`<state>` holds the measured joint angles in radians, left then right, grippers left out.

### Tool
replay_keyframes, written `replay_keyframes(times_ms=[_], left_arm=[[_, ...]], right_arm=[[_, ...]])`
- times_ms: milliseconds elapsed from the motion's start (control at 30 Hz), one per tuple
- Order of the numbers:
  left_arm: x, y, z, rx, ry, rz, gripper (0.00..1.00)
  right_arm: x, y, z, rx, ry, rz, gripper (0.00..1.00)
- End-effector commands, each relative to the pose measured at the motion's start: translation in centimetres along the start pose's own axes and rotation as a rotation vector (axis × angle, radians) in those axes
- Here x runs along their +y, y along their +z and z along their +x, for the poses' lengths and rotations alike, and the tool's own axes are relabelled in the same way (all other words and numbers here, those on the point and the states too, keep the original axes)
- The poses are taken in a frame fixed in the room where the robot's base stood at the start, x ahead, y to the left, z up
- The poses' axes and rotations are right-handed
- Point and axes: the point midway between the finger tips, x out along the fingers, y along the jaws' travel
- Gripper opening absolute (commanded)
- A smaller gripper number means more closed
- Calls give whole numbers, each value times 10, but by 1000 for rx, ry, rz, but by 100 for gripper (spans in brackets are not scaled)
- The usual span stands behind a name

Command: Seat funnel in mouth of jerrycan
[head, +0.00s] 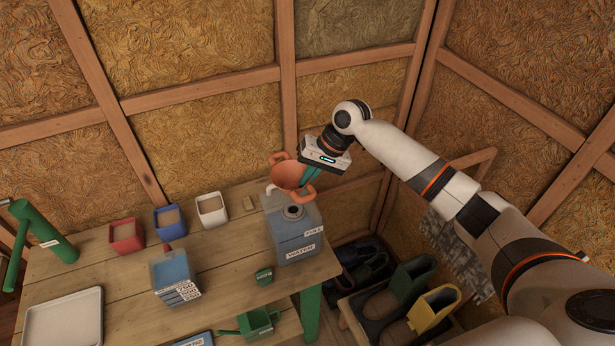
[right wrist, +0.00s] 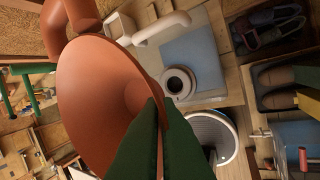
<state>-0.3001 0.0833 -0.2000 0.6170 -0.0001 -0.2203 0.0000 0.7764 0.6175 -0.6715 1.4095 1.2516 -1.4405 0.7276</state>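An orange funnel (head: 288,174) with looped handles is in the grip of my right gripper (head: 311,177), above the back of the jerrycan. In the right wrist view the funnel (right wrist: 105,95) fills the left side, with the gripper's green fingers (right wrist: 160,135) closed at its rim. Its spout is hidden. The blue-grey jerrycan (head: 290,240), labelled WATER and FULL, stands upright at the table's right end. Its round open mouth (head: 293,211) is uncovered and apart from the funnel; it also shows in the right wrist view (right wrist: 178,82). My left gripper is not in view.
The wooden table (head: 215,270) also holds red (head: 126,236), blue (head: 169,220) and white (head: 211,208) containers, a smaller blue container (head: 174,276) and a tray (head: 63,322). Shoes and boots (head: 400,290) stand low at right. The insulated wall is close behind.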

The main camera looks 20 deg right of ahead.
Motion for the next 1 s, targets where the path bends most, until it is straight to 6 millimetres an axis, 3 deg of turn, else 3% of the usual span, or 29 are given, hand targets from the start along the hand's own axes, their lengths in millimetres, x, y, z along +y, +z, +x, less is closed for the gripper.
replay_keyframes(times_ms=[200, 700, 1000], left_arm=[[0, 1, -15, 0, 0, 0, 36], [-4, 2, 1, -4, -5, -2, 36], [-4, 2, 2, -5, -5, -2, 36]], right_arm=[[2, 0, -4, -1, 1, 1, 0], [-23, 0, 43, -1, 1, 1, 0], [-27, 0, 51, -2, 0, 1, 0]])
